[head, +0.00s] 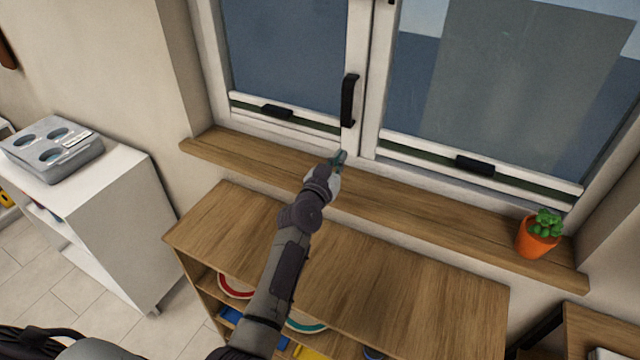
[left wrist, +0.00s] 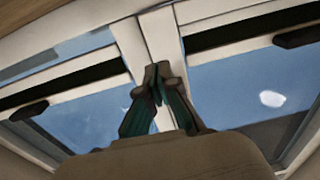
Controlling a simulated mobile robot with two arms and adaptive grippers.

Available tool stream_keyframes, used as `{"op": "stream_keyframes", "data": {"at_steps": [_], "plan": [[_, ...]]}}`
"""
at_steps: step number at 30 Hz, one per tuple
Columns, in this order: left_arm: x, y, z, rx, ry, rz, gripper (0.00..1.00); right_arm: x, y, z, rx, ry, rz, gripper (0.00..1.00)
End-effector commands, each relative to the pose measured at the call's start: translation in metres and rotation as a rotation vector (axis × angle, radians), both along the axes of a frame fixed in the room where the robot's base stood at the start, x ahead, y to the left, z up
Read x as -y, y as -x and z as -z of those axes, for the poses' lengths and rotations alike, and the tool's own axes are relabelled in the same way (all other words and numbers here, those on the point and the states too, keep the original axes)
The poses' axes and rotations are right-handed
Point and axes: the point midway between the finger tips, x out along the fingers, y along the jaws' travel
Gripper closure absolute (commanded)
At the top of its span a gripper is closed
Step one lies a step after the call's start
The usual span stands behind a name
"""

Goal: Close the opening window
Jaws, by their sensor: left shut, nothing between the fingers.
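The window has two white-framed sashes, a left sash (head: 290,60) and a right sash (head: 510,90), that meet at a central post. Both look flush or nearly flush with the frame; I cannot tell whether one is slightly ajar. A black upright handle (head: 349,100) sits on the left sash near the post. My left gripper (head: 341,157) is shut and empty, just above the sill and below the handle, apart from it. In the left wrist view its fingertips (left wrist: 157,70) are together in front of the central post (left wrist: 160,45). My right gripper is not in view.
A wooden sill (head: 420,205) runs under the window. An orange pot with a green plant (head: 538,236) stands at its right end. A wooden shelf unit (head: 400,280) is below. A white cabinet (head: 95,215) with a grey box (head: 52,148) stands at left.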

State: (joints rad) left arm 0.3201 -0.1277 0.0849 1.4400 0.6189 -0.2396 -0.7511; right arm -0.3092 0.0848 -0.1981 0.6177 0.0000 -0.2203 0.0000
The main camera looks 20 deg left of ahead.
Motion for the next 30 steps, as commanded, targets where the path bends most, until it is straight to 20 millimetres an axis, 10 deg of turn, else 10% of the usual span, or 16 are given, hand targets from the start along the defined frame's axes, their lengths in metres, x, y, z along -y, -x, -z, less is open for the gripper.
{"op": "stream_keyframes", "data": {"at_steps": [13, 23, 30], "plan": [[-0.009, 0.068, 0.004, -0.002, 0.000, -0.001, 1.00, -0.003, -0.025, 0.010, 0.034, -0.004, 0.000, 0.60], [-0.010, 0.086, 0.004, -0.010, -0.003, 0.004, 1.00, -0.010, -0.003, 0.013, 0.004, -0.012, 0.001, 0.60], [0.008, 0.158, 0.068, -0.313, -0.077, 0.133, 1.00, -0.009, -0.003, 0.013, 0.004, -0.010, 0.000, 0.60]]}}
